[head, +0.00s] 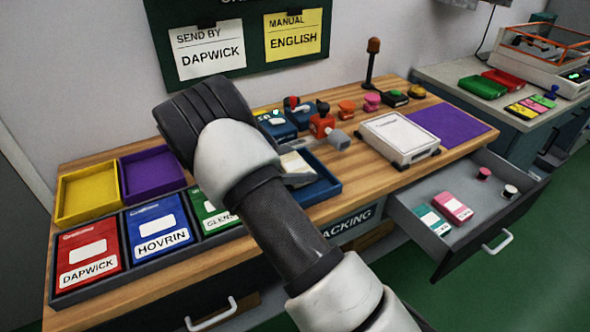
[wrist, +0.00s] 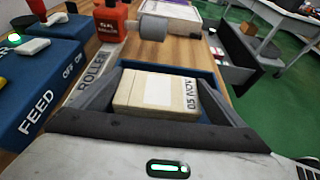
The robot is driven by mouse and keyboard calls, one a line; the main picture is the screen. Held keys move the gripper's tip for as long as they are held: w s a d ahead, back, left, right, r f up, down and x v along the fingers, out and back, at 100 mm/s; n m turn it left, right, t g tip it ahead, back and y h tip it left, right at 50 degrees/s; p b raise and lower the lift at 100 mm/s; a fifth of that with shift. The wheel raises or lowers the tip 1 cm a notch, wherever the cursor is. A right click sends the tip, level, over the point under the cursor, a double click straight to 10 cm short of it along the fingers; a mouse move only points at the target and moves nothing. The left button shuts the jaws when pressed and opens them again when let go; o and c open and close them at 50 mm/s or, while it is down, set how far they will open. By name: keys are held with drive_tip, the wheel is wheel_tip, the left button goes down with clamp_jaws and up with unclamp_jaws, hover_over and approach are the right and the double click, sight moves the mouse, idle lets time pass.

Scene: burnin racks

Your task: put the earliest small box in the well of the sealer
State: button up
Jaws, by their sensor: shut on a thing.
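My gripper (wrist: 152,105) is shut on a small cream box (wrist: 158,92) with a blank pale label and the print "05 NOV" on its right end. The box also shows in the head view (head: 294,163), partly hidden by my wrist. Box and gripper (head: 299,176) are at a blue walled tray (head: 326,193), whose rim shows behind the box in the wrist view (wrist: 208,82). I cannot tell whether the box touches its floor. An orange-red unit with a grey roller (head: 322,125) stands just behind; "ROLLER" lettering is beside it. I cannot tell for sure which part is the sealer's well.
Blue units with switches (head: 273,124) stand left of the roller; one reads "FEED" (wrist: 38,105). Yellow (head: 88,194) and purple trays and labelled red, blue and green packs lie left. A white device (head: 400,138) stands right. An open drawer (head: 470,205) juts out at the front right.

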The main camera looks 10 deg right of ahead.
drive_tip(key=shift+f, duration=0.7)
drive_tip(key=shift+f, duration=0.15)
drive_tip(key=o, duration=0.8)
